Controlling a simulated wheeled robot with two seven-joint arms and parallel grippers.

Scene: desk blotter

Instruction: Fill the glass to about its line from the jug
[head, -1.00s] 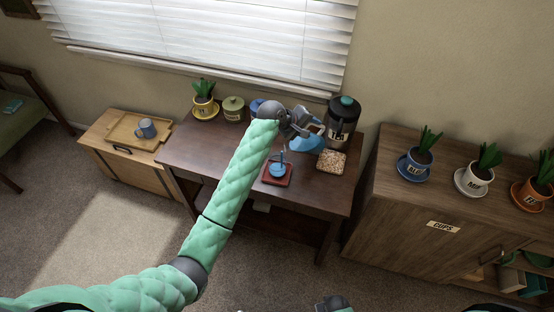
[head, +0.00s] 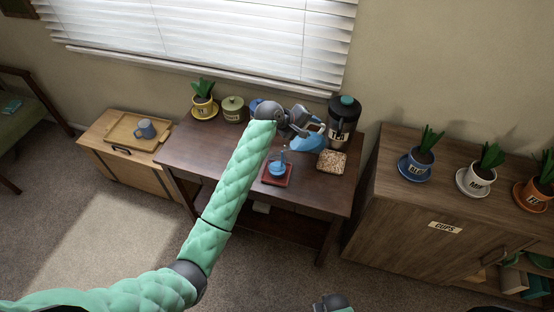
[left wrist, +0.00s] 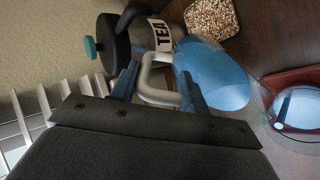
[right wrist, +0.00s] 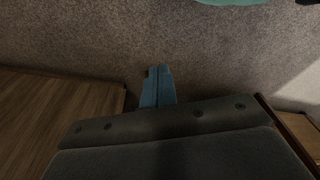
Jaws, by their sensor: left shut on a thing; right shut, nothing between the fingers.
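The jug (head: 309,140), with blue liquid in it, is held above the desk, tilted toward the glass. My left gripper (head: 302,122) is shut on its pale handle (left wrist: 152,82). The clear glass (head: 278,167) stands on a red mat (head: 271,182), just left of and below the jug. It holds blue liquid, which also shows in the left wrist view (left wrist: 298,108). I cannot make out the line on the glass. My right gripper (right wrist: 158,86) is shut and empty, low over the carpet, away from the desk.
A dark canister marked TEA (left wrist: 150,35) stands behind the jug, and a square dish of grains (head: 331,161) is to its right. A yellow potted plant (head: 204,104) and a green pot (head: 233,110) stand at the back left. The desk's left part (head: 205,150) is clear.

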